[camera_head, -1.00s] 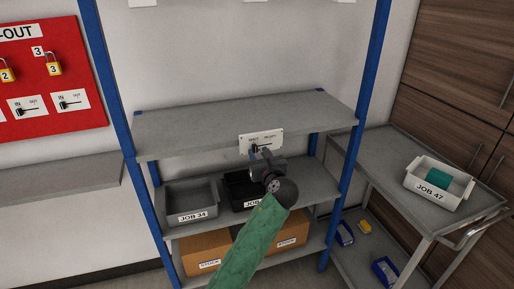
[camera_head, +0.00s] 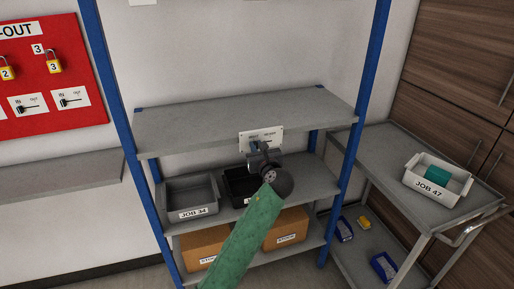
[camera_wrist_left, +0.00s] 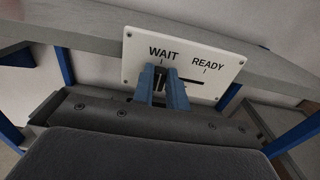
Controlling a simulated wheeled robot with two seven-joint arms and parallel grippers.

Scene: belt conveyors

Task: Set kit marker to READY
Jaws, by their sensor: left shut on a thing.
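The kit marker is a white plate (camera_head: 271,133) on the front edge of the upper shelf. In the left wrist view the plate (camera_wrist_left: 137,47) reads WAIT on the left and READY on the right, with a dark slot running below READY. My left gripper (camera_head: 256,147) is at the plate. In the left wrist view its blue fingers (camera_wrist_left: 168,84) are shut on the marker's dark handle (camera_wrist_left: 161,74), under WAIT. The fingers hide most of the handle. My right gripper is not in view.
Below the marker, a grey JOB 34 bin (camera_head: 192,196) and a black bin (camera_head: 236,187) stand on the middle shelf. Stock boxes (camera_head: 287,228) are lower. A cart (camera_head: 385,160) at the right holds a white JOB 47 bin (camera_head: 437,183). The upper shelf (camera_head: 230,118) is bare.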

